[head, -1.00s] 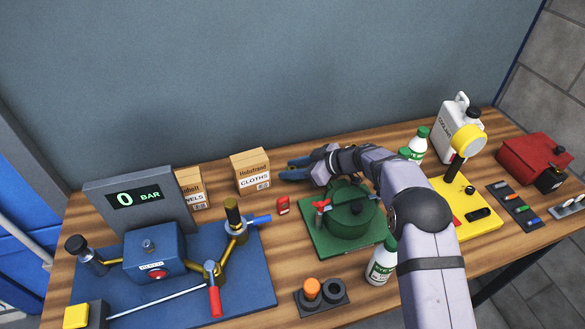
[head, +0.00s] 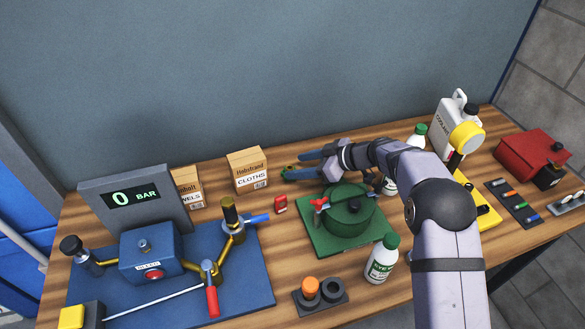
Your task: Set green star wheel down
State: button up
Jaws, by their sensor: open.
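A small green piece, which looks like the green star wheel (head: 287,168), lies on the wooden table beyond the green pot, to the right of the cloths box. My gripper (head: 293,165) has its blue-grey fingers apart, with their tips around or just beside the green piece. The fingers hide part of the piece, and I cannot tell whether they touch it. The green pot (head: 349,212), with a small red-handled part at its left, stands on a green base plate nearer to me.
The cloths box (head: 248,170) and a small red item (head: 280,205) are left of the gripper. A blue pump board (head: 245,290) fills the left.

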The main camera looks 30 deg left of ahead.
jog(key=b+v, duration=0.1)
jog(key=v, duration=0.6)
jog(key=shift+d, duration=0.25)
jog(key=shift+r, duration=0.2)
